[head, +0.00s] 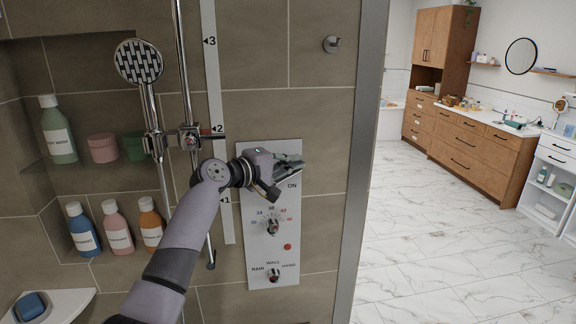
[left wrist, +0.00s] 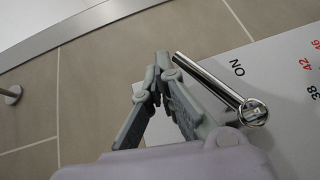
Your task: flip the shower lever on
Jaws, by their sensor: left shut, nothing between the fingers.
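The shower control panel (head: 258,215) is a pale plate on the tiled wall, with an ON label near its top right. My left gripper (head: 290,166) is in front of the panel's top and hides most of the lever there. In the left wrist view, the chrome lever (left wrist: 208,82) is a slanted rod rising from a round pivot, its free end away from the panel. The ON label lies beside the rod. My left gripper (left wrist: 162,62) is shut and empty, its fingertips beside the lever's free end; I cannot tell whether they touch. My right gripper is out of view.
A temperature dial (head: 272,227) and a lower selector knob (head: 273,275) sit below on the panel. A hand shower (head: 139,62) and rail stand left. Several bottles fill the left niche. A wall hook (head: 331,44) is upper right. Marble floor (head: 420,240) lies open at right.

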